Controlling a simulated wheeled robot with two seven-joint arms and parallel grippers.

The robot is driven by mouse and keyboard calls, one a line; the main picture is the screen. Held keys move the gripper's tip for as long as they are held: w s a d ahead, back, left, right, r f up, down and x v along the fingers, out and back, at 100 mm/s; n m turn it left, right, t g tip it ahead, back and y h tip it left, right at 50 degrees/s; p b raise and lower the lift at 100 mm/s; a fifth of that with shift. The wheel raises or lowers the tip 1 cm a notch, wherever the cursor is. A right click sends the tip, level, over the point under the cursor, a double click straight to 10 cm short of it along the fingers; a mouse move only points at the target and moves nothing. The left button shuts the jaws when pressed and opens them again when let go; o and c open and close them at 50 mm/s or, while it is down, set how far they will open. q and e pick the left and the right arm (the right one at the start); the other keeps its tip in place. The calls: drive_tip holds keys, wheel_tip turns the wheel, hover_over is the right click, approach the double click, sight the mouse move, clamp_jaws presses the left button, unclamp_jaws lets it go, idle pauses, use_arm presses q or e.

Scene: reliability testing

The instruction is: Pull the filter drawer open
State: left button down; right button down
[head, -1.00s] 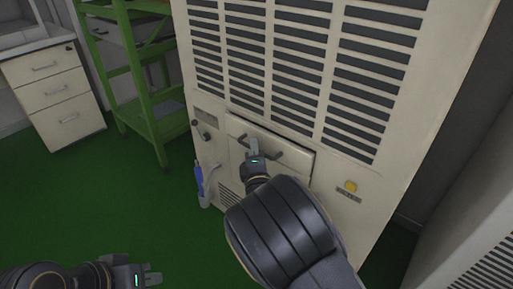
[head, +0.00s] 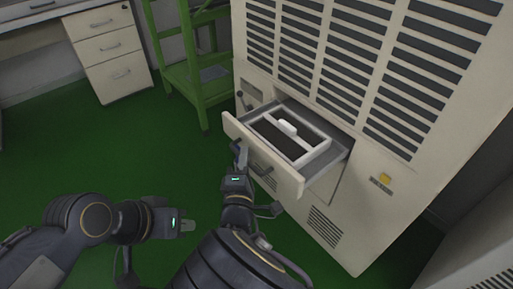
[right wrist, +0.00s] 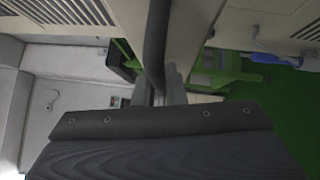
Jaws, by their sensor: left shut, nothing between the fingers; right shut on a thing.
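The filter drawer (head: 232,127) is pulled out from the cream cabinet (head: 350,215). Inside it lies a dark filter with a white frame and white grip (head: 288,127). The drawer's dark bar handle (head: 262,171) is on its front. My right gripper (head: 240,152) is shut on the handle near its left end. In the right wrist view the handle (right wrist: 157,40) runs down to the fingers, which are partly hidden by the gripper body. My left gripper (head: 188,226) is shut and empty over the green floor, apart from the drawer.
A yellow button (head: 384,178) is on the cabinet front, right of the drawer. A green shelf rack (head: 190,85) and a white drawer unit (head: 112,65) stand at the back left. A blue-handled thing (right wrist: 275,58) shows in the right wrist view. The left floor is clear.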

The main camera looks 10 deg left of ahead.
drive_tip(key=shift+s+a+f, duration=0.1)
drive_tip(key=shift+s+a, duration=0.05)
drive_tip(key=shift+s, duration=0.15)
drive_tip(key=c, duration=1.5)
unclamp_jaws()
drive_tip(key=s, duration=0.2)
drive_tip(key=s+p, duration=0.1)
drive_tip(key=s, duration=0.2)
drive_tip(key=s+d+f, duration=0.1)
drive_tip(key=s, duration=0.1)
drive_tip(key=shift+s+p, duration=0.3)
drive_tip(key=shift+p, duration=0.1)
